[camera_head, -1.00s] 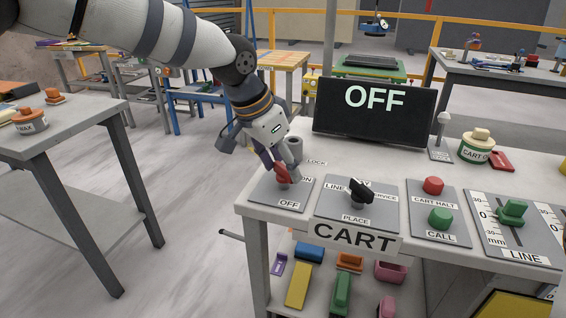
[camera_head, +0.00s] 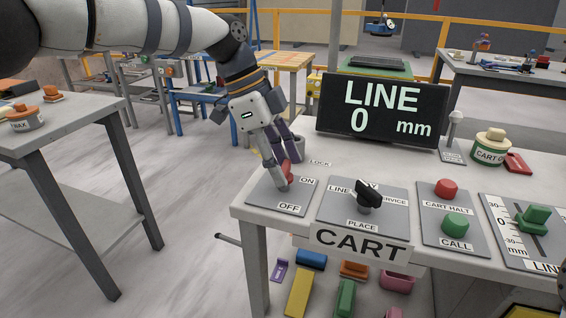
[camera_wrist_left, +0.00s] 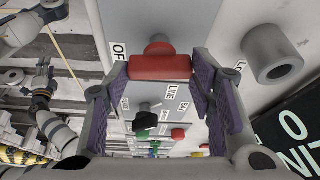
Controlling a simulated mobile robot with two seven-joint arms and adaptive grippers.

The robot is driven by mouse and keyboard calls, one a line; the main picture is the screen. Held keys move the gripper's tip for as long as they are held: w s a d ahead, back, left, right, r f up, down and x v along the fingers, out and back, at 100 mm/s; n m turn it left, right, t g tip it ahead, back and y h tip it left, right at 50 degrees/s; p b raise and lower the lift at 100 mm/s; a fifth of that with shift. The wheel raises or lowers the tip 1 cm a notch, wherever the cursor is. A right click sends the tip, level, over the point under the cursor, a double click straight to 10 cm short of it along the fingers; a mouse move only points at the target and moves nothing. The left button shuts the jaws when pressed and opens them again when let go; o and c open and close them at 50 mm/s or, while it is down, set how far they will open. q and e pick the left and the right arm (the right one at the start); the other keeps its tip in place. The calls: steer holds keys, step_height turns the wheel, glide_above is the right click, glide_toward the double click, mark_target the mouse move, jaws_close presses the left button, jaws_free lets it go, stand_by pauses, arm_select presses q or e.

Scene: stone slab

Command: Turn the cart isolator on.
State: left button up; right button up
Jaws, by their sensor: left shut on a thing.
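The cart isolator is a red handle (camera_head: 287,170) on a grey plate (camera_head: 264,195) with ON and OFF labels, at the left end of the CART bench. My left gripper (camera_head: 286,180) comes down on it from above and is shut on the red handle. In the left wrist view the red handle (camera_wrist_left: 160,67) lies crosswise between the two purple-padded fingers. In the head view the fingers partly hide the handle. The display (camera_head: 380,110) reads LINE 0 mm. A dark gripper, apparently my right one (camera_wrist_left: 43,76), shows small at the wrist view's left; its jaws are unclear.
A grey lock post (camera_head: 293,148) stands just behind the isolator. To the right are a black selector knob (camera_head: 368,194), a red CART HALT button (camera_head: 446,188), a green CALL button (camera_head: 455,224) and a green slider (camera_head: 534,219). A side table (camera_head: 60,150) stands left, across open floor.

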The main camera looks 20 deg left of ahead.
arm_select(q)
steer(key=shift+f+m+g, duration=0.15)
steer(key=shift+m+g, duration=0.15)
steer(key=shift+m, duration=0.2)
arm_select(e)
steer(key=shift+s+f, duration=0.3)
arm_select(q)
steer(key=o, duration=1.2)
steer(key=shift+c, duration=0.2)
steer(key=shift+r, duration=0.2)
steer(key=v, duration=1.1)
steer(key=shift+a+r, duration=0.15)
steer(key=shift+r, duration=0.25)
